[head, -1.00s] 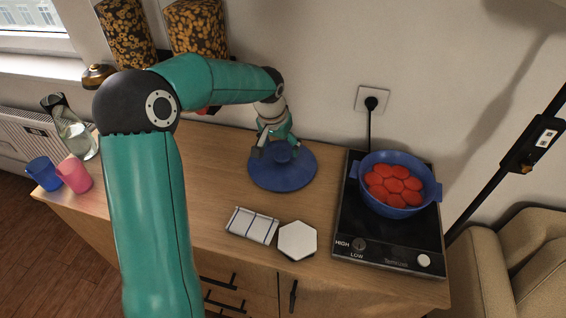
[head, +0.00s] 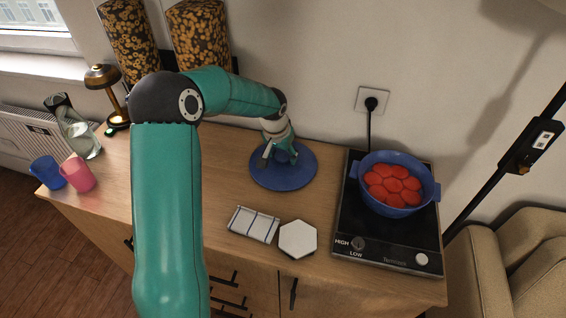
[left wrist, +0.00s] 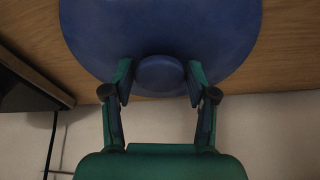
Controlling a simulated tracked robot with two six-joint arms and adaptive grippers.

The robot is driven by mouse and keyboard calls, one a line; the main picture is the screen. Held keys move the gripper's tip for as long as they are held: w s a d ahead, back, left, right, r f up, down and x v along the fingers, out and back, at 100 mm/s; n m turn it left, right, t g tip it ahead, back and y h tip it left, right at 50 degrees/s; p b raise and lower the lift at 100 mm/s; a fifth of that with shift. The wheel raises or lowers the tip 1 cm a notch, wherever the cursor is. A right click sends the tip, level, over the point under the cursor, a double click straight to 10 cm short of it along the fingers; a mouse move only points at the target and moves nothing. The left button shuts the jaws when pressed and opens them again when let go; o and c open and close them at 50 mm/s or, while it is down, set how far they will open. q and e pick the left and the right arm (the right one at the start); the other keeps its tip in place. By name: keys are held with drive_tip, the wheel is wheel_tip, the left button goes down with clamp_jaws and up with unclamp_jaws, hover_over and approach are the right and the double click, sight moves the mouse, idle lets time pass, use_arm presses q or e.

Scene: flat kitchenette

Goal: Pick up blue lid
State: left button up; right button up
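The round blue lid (head: 298,182) lies flat on the wooden counter, left of the hot plate. My left gripper (head: 280,158) is low over the middle of the lid and hides part of it. In the left wrist view the lid (left wrist: 160,25) fills the top, with its round knob (left wrist: 160,74) in the middle. The fingers of my left gripper (left wrist: 160,82) are open, one on each side of the knob, with a visible gap on both sides. My right gripper is in neither view.
A blue pot (head: 398,208) of red round pieces stands on the black hot plate (head: 385,247) at right. Cups (head: 78,174) and a carafe (head: 77,130) stand far left.

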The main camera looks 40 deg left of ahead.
use_arm(q)
drive_tip(key=c, duration=0.9)
drive_tip(key=shift+r, duration=0.1)
